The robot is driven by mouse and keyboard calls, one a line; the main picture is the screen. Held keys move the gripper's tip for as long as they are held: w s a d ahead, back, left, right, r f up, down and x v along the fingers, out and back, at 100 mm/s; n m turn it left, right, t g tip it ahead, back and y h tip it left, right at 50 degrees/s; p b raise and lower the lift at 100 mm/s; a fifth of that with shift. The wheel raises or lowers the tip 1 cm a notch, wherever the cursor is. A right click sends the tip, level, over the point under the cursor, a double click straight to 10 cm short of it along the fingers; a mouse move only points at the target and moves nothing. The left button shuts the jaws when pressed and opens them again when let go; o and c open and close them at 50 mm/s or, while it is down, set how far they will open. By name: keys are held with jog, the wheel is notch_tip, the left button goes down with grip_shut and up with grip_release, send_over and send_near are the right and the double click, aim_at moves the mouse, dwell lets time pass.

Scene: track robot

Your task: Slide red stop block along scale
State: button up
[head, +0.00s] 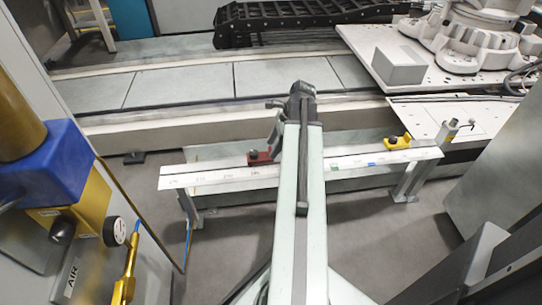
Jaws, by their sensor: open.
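The red stop block (260,157) sits on the long pale scale rail (215,177), left of the rail's middle. Printed marks run along the rail's front face. My arm reaches up from the bottom of the head view and crosses in front of the rail, hiding part of it just right of the red block. My gripper (274,117) is open at the far end of the arm, above the red block in the picture and apart from it. No object shows between its fingers. A yellow block (397,142) sits farther right on the rail.
A blue and yellow air unit with a gauge (115,231) stands close on the left. A grey cabinet (500,165) is on the right. Bare floor (375,225) lies in front of the rail.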

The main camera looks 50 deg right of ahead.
jog(key=shift+x, duration=0.75)
jog(key=shift+r, duration=0.1)
jog(key=shift+c, duration=0.3)
grip_shut()
jog(key=shift+d, duration=0.1)
dwell(0.4)
